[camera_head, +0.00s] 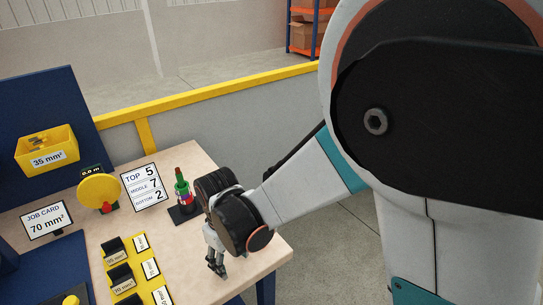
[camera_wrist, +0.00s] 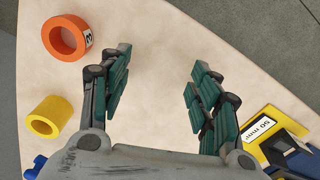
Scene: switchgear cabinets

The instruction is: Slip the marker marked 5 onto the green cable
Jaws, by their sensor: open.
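The green cable (camera_head: 181,184) stands upright on a dark base in the head view, just left of my wrist. It has a brown tip, and red and purple bands show around its lower part; I cannot tell what these bands are. My gripper (camera_head: 217,266) points down over the right part of the table. In the wrist view my gripper (camera_wrist: 158,92) is open, with bare tabletop between its fingers. An orange ring (camera_wrist: 55,49) bears a digit that looks like 3. A yellow ring (camera_wrist: 41,124) shows no readable digit. I cannot identify the marker marked 5.
A sign (camera_head: 144,187) reads top 5, middle 7, bottom 2. A job card (camera_head: 46,220) reads 70 mm². A yellow bin (camera_head: 47,146) and labelled black-and-yellow holders (camera_head: 122,275) stand to the left. A blue piece (camera_wrist: 36,167) lies at the wrist view's lower left.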

